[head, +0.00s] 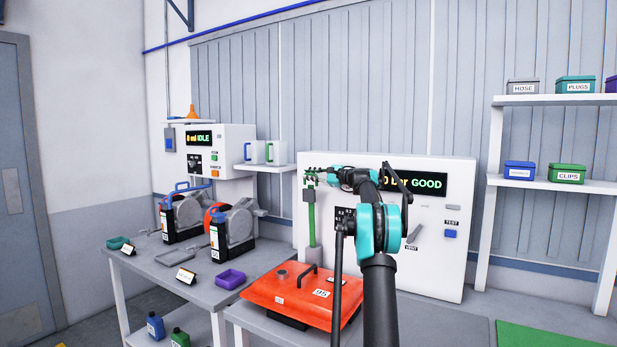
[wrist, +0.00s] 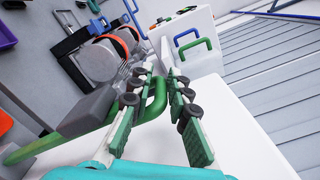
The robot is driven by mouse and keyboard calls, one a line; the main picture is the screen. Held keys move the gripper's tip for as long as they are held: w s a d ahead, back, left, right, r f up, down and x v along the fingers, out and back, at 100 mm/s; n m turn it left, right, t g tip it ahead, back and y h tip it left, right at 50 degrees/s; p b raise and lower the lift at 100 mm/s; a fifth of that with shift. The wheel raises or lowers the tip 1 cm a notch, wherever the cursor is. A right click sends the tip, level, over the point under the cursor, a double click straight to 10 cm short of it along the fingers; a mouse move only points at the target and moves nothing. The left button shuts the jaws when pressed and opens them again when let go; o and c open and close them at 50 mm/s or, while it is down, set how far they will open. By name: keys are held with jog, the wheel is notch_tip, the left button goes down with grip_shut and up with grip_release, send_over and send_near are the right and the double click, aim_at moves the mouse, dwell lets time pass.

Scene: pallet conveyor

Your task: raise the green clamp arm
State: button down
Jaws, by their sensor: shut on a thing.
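The green clamp arm (head: 312,220) stands upright in front of the white panel, behind the orange tank. A grey block sits on its upper part. In the wrist view its green bar (wrist: 28,150) runs in from the left to the grey block, and its green loop handle (wrist: 157,98) passes between my fingers. My gripper (head: 311,176) is at the top end of the clamp arm. In the wrist view my gripper (wrist: 160,68) is shut on the handle. My fingers hide part of the handle.
The orange tank (head: 279,291), marked 95, lies on the bench below. The white panel (head: 445,270) behind reads "GOOD", its display partly hidden by my arm. Two mugs (head: 274,153) stand on a shelf to the left. Black-and-grey machines (head: 238,226) stand on the left table.

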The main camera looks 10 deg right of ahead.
jog(key=shift+w+d+r, duration=0.1)
jog(key=shift+w+d, duration=0.2)
jog(key=shift+d, duration=0.15)
jog(key=c, duration=1.7)
grip_release()
jog(key=shift+o, duration=0.6)
jog(key=shift+w+d, duration=0.1)
jog(key=shift+w, duration=0.05)
jog(key=shift+f, duration=0.2)
jog(key=v, duration=1.2)
jog(key=shift+a+r, duration=0.2)
jog(key=shift+a, duration=0.05)
jog(key=shift+a, duration=0.1)
